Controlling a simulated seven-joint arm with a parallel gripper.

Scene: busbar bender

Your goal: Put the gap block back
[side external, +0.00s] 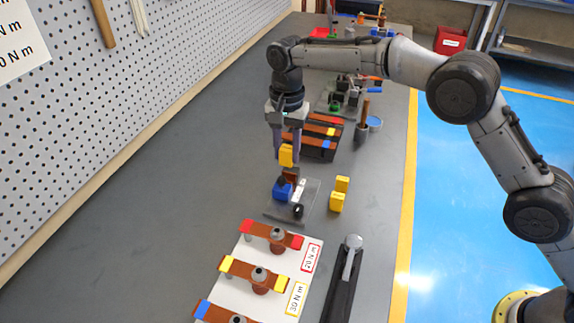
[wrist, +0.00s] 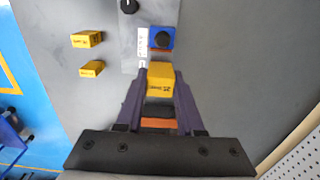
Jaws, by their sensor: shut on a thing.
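My gripper (side external: 287,163) is shut on a yellow gap block (side external: 286,153) and holds it above the bender. In the wrist view the held block (wrist: 160,78) sits between the purple fingers (wrist: 159,92), with printing on its face. The bender is a grey plate (side external: 280,214) with a blue block (side external: 282,190), a white scale strip (side external: 298,191) and a black knob (side external: 298,211). A brown piece (side external: 291,175) stands just below the held block; whether they touch is unclear. Two more yellow blocks, one farther (side external: 342,184) and one nearer (side external: 336,202), stand on the table right of the plate.
A white board (side external: 232,285) with copper bars and coloured ends lies in front, beside a dark long-handled tool (side external: 345,280). A dark rack of bars (side external: 322,136) stands behind the bender. A pegboard (side external: 130,100) borders the left. The table's left part is clear.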

